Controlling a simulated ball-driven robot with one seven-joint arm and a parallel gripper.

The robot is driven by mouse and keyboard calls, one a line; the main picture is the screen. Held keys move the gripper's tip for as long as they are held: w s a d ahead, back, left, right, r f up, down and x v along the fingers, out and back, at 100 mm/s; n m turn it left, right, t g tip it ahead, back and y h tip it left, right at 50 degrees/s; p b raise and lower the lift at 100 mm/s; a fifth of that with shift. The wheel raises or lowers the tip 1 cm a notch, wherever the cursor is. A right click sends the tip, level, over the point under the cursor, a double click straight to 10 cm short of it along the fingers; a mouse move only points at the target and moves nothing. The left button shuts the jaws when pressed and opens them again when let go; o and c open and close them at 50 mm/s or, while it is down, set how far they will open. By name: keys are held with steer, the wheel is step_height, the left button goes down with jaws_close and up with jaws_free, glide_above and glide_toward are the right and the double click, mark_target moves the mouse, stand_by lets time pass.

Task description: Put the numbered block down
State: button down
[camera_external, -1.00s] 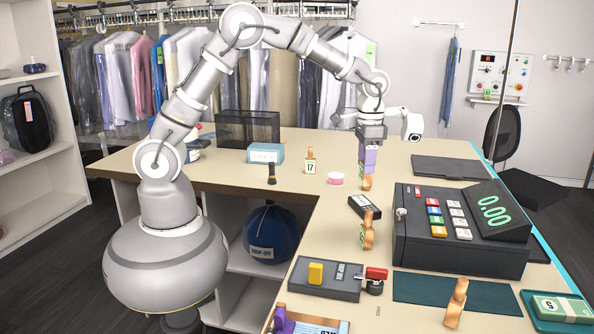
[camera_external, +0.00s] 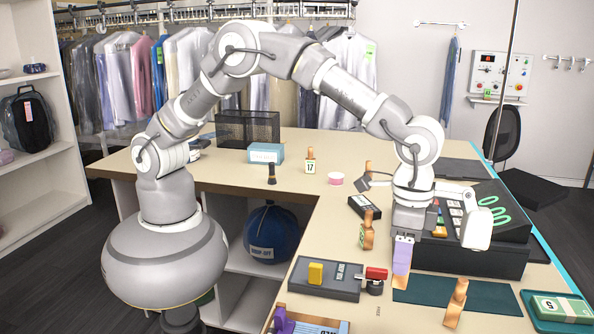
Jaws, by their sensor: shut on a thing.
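My gripper (camera_external: 404,238) points down at the right of the counter, in front of the cash register. It is shut on a tall lilac block (camera_external: 402,260) with small pale marks near its top; I cannot read a number on it. The block is upright, with its lower end by the back left edge of the dark teal mat (camera_external: 428,290). I cannot tell whether it touches anything. Wooden numbered tags stand nearby: one reads 17 (camera_external: 310,161), another tag (camera_external: 367,231) is left of my gripper, and a third wooden piece (camera_external: 456,303) is on the mat.
The cash register (camera_external: 465,262) is close behind my gripper. A grey device with a yellow block (camera_external: 316,273) and a red-handled part (camera_external: 376,274) are close to its left. A pink roll (camera_external: 336,178) and blue box (camera_external: 266,153) sit farther back. Counter between them is clear (camera_external: 325,215).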

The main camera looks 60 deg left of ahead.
steer(key=shift+f, duration=0.7)
steer(key=shift+f+n, duration=0.2)
steer(key=shift+n, duration=0.2)
steer(key=shift+s+a+n, duration=0.1)
steer(key=shift+n, duration=0.3)
step_height(320, 180, down, 10)
steer(key=shift+f+b, duration=0.15)
steer(key=shift+b, duration=1.1)
steer(key=c, duration=0.5)
jaws_free()
steer(key=shift+c, duration=0.2)
